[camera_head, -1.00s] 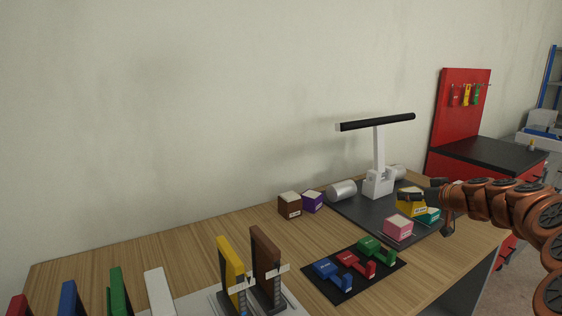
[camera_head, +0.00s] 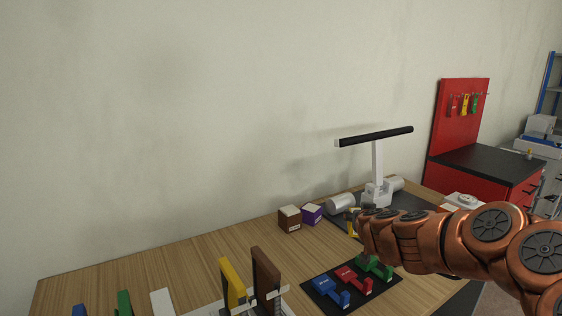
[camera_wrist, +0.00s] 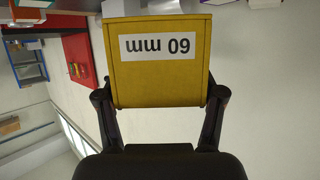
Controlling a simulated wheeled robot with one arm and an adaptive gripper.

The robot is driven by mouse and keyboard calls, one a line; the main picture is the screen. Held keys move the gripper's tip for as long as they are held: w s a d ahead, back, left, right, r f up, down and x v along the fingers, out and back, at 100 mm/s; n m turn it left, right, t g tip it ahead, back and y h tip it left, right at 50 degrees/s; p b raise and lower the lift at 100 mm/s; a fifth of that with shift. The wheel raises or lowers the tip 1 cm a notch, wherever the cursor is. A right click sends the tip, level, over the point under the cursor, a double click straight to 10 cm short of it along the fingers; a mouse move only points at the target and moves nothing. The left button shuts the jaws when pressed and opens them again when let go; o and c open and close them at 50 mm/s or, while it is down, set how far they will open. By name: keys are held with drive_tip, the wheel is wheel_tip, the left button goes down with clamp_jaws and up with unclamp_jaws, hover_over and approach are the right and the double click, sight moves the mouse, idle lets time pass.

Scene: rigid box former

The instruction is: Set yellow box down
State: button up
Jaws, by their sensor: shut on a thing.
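The yellow box (camera_wrist: 160,60) fills the upper middle of the wrist view, with a white "60 mm" label that reads upside down. My gripper (camera_wrist: 160,98) is shut on it, one finger on each side. In the head view only a sliver of the yellow box (camera_head: 352,226) shows left of my arm, near the dark mat's left edge. My fingers are mostly hidden there. I cannot tell whether the box touches the table.
A brown box (camera_head: 290,219) and a purple box (camera_head: 312,214) stand left of the yellow one. A silver cylinder (camera_head: 341,203) and a white lamp-like stand (camera_head: 377,190) are behind. Coloured blocks lie on a black mat (camera_head: 325,291) in front. Bare wood (camera_head: 225,246) is free leftward.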

drive_tip(key=s+a+r+m+h+p, duration=0.1)
drive_tip(key=s+a+m+h+p, duration=0.1)
drive_tip(key=s+a, duration=0.2)
drive_tip(key=shift+f+v, duration=0.25)
drive_tip(key=shift+v, duration=1.5)
drive_tip(key=shift+s, duration=0.15)
